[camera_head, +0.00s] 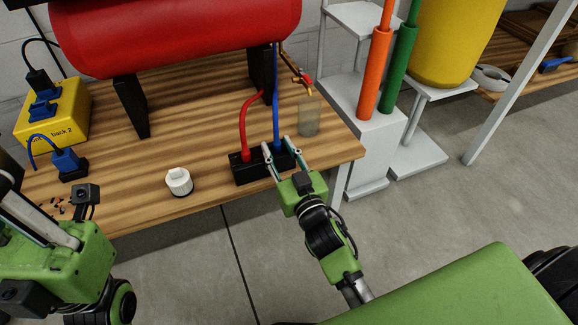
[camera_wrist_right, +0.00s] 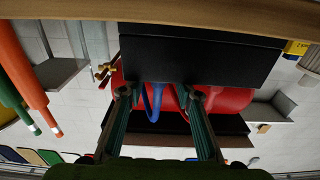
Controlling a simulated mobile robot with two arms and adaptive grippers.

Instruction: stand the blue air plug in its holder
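The black holder block (camera_head: 248,171) stands near the front edge of the wooden bench in the head view. A red hose (camera_head: 244,128) runs into its left part. A blue hose (camera_head: 276,115) comes down upright to its right part; the blue plug at its lower end is mostly hidden there. My right gripper (camera_head: 279,146) is at the block's right part, its two fingers apart on either side of the blue line. In the right wrist view the blue hose (camera_wrist_right: 154,104) shows between the parted fingers, beyond the dark block (camera_wrist_right: 200,55). My left gripper (camera_head: 40,222) is at the lower left, its fingertips unclear.
A white round cap-like part (camera_head: 179,183) stands left of the block. A clear cup (camera_head: 309,120) is behind on the right. A red tank (camera_head: 170,35) on black legs fills the back. A yellow box (camera_head: 55,115) and a blue connector (camera_head: 66,159) are at the left.

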